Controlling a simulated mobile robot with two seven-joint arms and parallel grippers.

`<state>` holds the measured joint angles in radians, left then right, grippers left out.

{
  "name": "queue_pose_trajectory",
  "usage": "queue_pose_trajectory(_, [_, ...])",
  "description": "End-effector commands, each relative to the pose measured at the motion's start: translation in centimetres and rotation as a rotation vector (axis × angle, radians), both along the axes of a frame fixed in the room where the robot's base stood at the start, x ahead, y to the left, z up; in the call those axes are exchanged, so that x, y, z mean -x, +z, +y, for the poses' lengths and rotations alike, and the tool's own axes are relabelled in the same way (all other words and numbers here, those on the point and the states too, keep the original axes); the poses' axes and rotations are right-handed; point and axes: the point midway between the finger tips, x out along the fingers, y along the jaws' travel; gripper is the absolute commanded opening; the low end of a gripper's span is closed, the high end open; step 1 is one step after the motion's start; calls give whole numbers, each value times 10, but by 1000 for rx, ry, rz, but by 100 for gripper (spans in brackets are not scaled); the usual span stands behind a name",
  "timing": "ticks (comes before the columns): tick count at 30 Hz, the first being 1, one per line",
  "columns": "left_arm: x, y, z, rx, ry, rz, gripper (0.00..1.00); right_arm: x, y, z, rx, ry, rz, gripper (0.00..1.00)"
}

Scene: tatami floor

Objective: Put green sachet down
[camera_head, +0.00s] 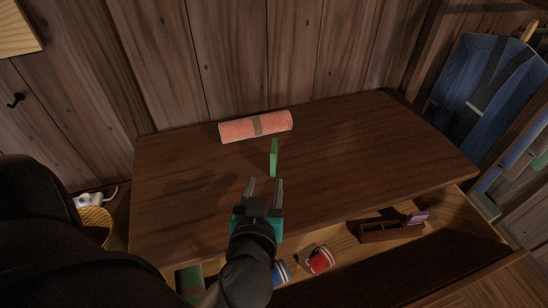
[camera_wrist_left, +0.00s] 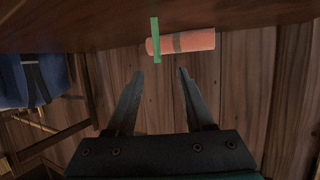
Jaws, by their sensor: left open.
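The green sachet (camera_head: 274,157) stands upright on its narrow edge on the dark wooden tabletop (camera_head: 375,140). It also shows as a thin green strip in the left wrist view (camera_wrist_left: 156,40). My left gripper (camera_head: 264,182) is open and empty, just on the near side of the sachet. In the left wrist view its two fingers (camera_wrist_left: 160,72) are spread, with the sachet beyond their tips and apart from them. My right gripper is not in view.
A rolled orange towel (camera_head: 240,129) with a grey band lies behind the sachet. Below the tabletop, an open drawer (camera_head: 345,245) holds a red can (camera_head: 320,260), a blue can (camera_head: 281,272) and a small wooden box (camera_head: 390,232). The tabletop's right side is clear.

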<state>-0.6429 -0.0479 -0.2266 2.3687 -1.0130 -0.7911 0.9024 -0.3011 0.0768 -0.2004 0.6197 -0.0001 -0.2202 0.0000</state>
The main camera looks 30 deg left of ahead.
Motion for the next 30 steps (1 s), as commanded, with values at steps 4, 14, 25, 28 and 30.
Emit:
queue_pose_trajectory(4, [-20, -4, 10, -8, -3, -6, 53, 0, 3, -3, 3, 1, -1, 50])
queue_pose_trajectory(14, [-65, -23, 32, -10, -5, -5, 53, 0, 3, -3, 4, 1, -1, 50])
queue_pose_trajectory(25, [-87, -32, 42, -8, -4, -4, 53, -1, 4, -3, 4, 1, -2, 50])
queue_pose_trajectory(28, [-100, -34, 46, -12, -5, -5, 53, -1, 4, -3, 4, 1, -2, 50])
queue_pose_trajectory(30, [-108, -36, 49, -11, -6, -6, 53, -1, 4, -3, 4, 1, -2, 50])
